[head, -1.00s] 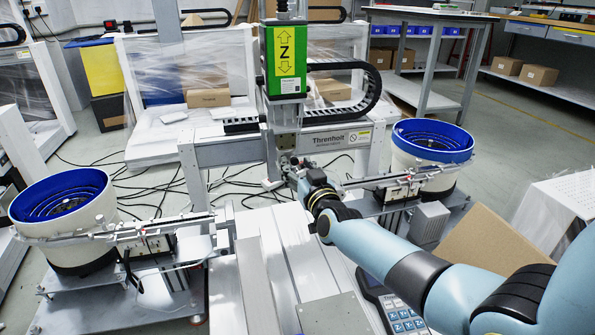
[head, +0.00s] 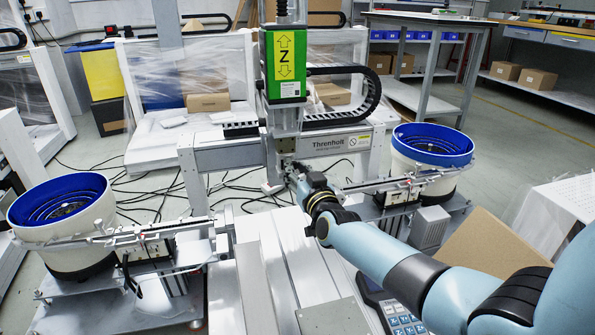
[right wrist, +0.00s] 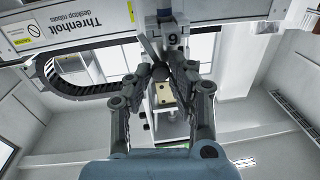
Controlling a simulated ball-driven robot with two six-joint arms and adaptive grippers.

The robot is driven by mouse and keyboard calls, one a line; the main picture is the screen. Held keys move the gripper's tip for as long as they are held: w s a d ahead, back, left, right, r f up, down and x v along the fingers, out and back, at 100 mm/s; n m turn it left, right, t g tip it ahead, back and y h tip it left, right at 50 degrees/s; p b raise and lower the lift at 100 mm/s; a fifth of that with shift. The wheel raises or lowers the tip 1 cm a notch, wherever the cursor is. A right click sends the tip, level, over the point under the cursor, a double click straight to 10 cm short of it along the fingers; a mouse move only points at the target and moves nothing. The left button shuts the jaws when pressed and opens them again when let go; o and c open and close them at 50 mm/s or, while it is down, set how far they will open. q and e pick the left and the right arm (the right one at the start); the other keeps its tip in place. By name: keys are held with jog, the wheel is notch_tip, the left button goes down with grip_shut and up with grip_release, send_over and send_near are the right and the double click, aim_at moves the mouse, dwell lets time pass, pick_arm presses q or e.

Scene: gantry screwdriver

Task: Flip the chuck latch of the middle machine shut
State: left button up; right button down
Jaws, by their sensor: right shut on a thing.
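The middle machine is a gantry with a green and yellow Z unit (head: 286,62) above its chuck area. My right gripper (head: 290,170) reaches in at the lower end of that unit, and the arm hides part of it. In the right wrist view my right gripper (right wrist: 161,76) has its fingers closed in on a small dark piece at the chuck (right wrist: 159,71), which looks like the chuck latch. The fingers hide much of it, and its exact angle cannot be told. My left gripper is not in view.
A blue-rimmed bowl feeder (head: 62,225) stands at the left and another (head: 432,158) at the right, each with a rail toward the gantry. A black cable chain (head: 365,95) curves beside the Z unit.

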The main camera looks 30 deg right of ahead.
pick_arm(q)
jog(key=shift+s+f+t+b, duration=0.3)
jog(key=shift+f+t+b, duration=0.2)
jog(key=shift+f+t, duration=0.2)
pick_arm(e)
jog(key=shift+f+m, duration=0.1)
jog(key=shift+m, duration=2.4)
jog(key=c, duration=1.2)
grip_release()
jog(key=s, duration=0.4)
jog(key=s+a, duration=0.1)
jog(key=s, duration=0.3)
jog(key=s+a, duration=0.1)
jog(key=s, duration=0.3)
jog(key=shift+f, duration=0.25)
